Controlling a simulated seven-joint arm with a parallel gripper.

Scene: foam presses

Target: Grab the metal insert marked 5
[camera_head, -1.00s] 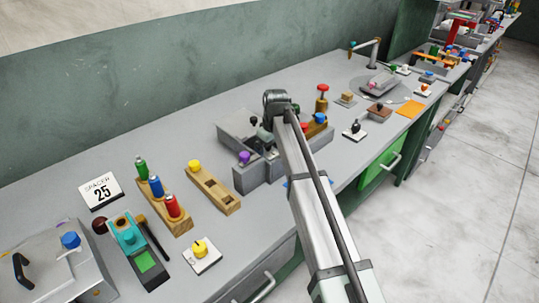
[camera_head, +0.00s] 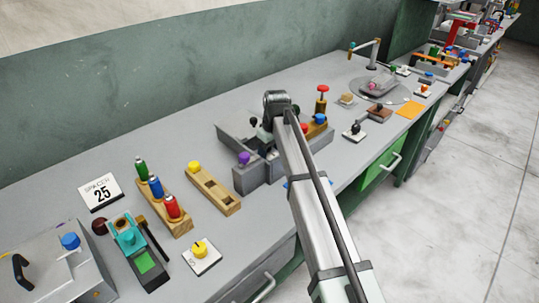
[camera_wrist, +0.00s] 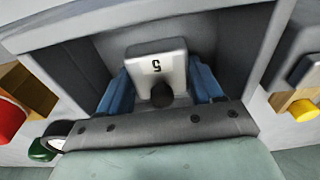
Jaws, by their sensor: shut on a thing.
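The metal insert marked 5 (camera_wrist: 170,52) shows in the wrist view as a pale block with a black digit and a dark round knob on its near side. My gripper (camera_wrist: 161,86) has a blue finger on each side of it and is shut on it. The insert is inside or just above a grey metal tray-like fixture (camera_wrist: 236,52); I cannot tell whether it touches the floor there. In the head view my arm hides the insert and the fingers, and the grey fixture (camera_head: 240,178) shows beside the arm.
A purple knob (camera_head: 243,158) is on the fixture's left. A wooden block with a yellow knob (camera_head: 212,187) and a rack of green, blue and red handles (camera_head: 163,205) stand further left. A red-topped post (camera_head: 322,98) stands right of my arm. The bench is clear behind the fixture.

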